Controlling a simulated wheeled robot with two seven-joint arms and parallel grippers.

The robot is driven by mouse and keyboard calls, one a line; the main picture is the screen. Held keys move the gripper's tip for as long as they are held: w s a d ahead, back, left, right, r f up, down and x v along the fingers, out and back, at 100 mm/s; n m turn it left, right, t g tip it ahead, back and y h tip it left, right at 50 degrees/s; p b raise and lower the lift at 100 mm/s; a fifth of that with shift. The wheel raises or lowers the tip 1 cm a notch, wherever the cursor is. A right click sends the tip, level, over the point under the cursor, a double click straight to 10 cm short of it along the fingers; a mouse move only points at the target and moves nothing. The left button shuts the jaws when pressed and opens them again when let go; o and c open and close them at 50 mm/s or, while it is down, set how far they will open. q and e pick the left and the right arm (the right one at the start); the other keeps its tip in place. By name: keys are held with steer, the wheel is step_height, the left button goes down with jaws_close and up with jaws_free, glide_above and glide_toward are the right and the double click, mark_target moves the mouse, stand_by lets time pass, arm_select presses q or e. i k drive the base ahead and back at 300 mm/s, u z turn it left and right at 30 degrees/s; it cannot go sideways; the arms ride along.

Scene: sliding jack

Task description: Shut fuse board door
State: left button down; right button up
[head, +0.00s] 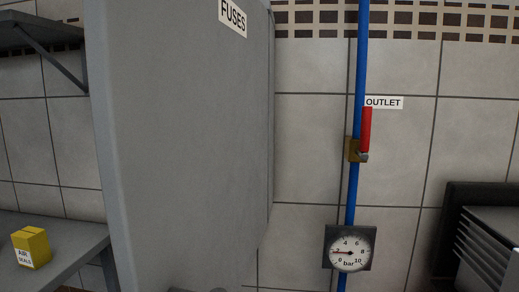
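The fuse board door (185,140) is a large grey panel left of the middle in the head view, with a white FUSES label (232,16) near its upper right. It stands out from the wall at an angle, with its near vertical edge at the left, so it looks open. Its top runs out of the picture. The inside of the fuse board is hidden behind it. Neither of my grippers can be made out. A sliver of something dark grey shows at the bottom edge below the door, too little to identify.
Right of the door, a blue pipe (361,70) carries a red lever (366,128) and a pressure gauge (349,249). A yellow box (31,247) sits on a grey shelf (70,250) at the lower left. A dark slatted unit (490,240) stands at the lower right.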

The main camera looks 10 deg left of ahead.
mark_target(177, 89)
steer(key=z, duration=1.05)
steer(key=k, duration=0.4)
steer(key=u, duration=1)
